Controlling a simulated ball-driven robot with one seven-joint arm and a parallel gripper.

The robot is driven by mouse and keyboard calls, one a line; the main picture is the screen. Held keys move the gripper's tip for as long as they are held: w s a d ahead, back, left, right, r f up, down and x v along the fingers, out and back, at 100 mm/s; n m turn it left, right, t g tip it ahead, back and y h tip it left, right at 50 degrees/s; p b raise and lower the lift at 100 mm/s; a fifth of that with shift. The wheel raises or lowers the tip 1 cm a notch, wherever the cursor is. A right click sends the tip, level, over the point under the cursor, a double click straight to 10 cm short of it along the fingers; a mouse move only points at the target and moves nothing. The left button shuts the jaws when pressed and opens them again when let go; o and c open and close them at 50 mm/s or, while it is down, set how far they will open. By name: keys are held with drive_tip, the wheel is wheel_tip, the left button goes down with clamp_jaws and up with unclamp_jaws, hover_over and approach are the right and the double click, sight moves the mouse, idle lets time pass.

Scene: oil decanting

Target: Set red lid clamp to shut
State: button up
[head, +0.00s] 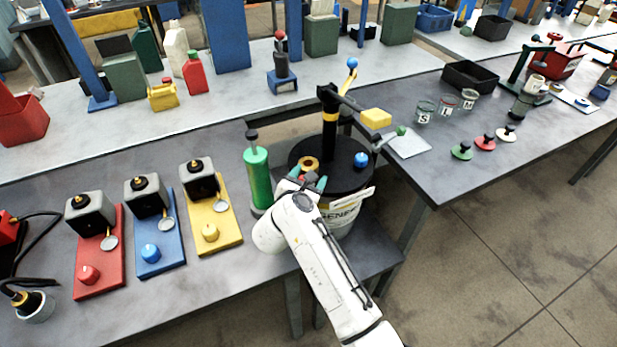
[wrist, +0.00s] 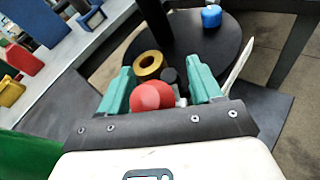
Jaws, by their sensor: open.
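The red lid clamp's round knob (wrist: 152,97) shows in the wrist view between my gripper's two teal fingers, left of their middle. My gripper (wrist: 163,85) is open, with a finger on each side of the knob; I cannot tell whether either touches it. In the head view my gripper (head: 308,178) is at the near edge of the black drum lid (head: 341,183), and it largely hides the red clamp. A blue knob (head: 361,159) stands on the lid's right side; it also shows in the wrist view (wrist: 211,16).
A gold ring (wrist: 149,65) sits on the lid just beyond the red knob. A black post with an arm and yellow handle (head: 376,118) rises from the drum. A green cylinder (head: 257,178) stands close left. Red, blue and yellow stations (head: 222,234) occupy the left bench.

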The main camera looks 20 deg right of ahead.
drive_tip(key=shift+a+r, duration=0.1)
drive_tip(key=shift+a, duration=0.05)
drive_tip(key=shift+s+a, duration=0.25)
drive_tip(key=shift+a, duration=0.05)
drive_tip(key=b+v, duration=0.1)
drive_tip(key=v, duration=0.9)
drive_tip(key=shift+d, duration=0.1)
drive_tip(key=shift+c, duration=0.3)
